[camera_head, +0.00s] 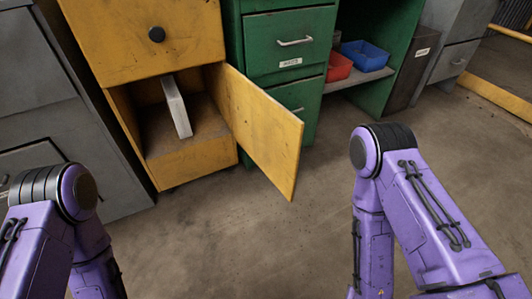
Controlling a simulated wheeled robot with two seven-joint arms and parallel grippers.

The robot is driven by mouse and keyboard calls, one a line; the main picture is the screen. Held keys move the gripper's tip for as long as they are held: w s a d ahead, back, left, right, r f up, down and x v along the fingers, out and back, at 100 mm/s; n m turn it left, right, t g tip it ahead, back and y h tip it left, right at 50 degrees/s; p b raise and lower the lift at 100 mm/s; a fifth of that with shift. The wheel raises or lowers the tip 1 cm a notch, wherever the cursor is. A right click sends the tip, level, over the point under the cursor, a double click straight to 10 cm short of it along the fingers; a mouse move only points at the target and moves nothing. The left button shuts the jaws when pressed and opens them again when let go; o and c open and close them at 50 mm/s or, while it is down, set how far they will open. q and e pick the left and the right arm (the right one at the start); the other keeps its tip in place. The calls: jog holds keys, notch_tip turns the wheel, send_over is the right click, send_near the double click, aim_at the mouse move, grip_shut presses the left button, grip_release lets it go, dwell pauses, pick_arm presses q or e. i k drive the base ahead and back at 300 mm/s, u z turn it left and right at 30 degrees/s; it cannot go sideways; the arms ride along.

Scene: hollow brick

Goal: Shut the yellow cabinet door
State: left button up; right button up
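The yellow cabinet (140,55) stands at the upper left of the head view. Its yellow door (268,135) is open and swung outward to the right, hinged on the right side of the lower compartment. A pale block-like object (177,107) stands tilted inside the open compartment. My two purple arms show at the lower left and lower right, both apart from the door. Neither gripper is in the frame.
A green cabinet (284,75) with drawers stands right of the yellow one, with red (338,66) and blue (365,55) bins on its shelf. A grey cabinet (50,110) stands at left. The floor (240,240) in front is clear.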

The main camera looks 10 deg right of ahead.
aim_at(268, 132)
jog(key=z, duration=2.15)
jog(key=i, duration=2.1)
jog(key=u, duration=3.6)
jog(key=i, duration=0.5)
jog(key=u, duration=0.1)
